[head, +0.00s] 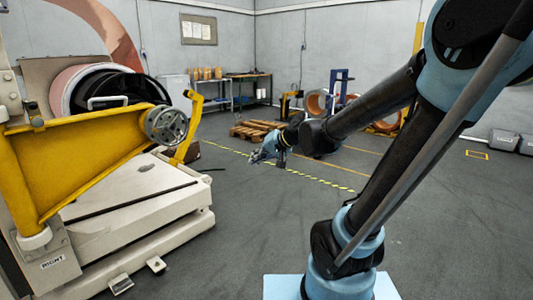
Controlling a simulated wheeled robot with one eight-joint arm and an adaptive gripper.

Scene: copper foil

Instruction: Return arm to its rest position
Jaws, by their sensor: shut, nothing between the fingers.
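My gripper (266,150) is at the far end of my arm, near the middle of the head view. It is shut and empty, held in the air above the grey floor. My arm comes from the lower right, bends high at the right edge and reaches back toward the centre. The gripper is small here and its fingers point left. It touches nothing that I can see.
A white and yellow machine (125,210) with a copper-coloured roll (68,88) fills the left. A wooden pallet (252,130), workbenches (247,90) and copper rolls (318,103) stand at the back. Open floor (235,220) lies between machine and arm.

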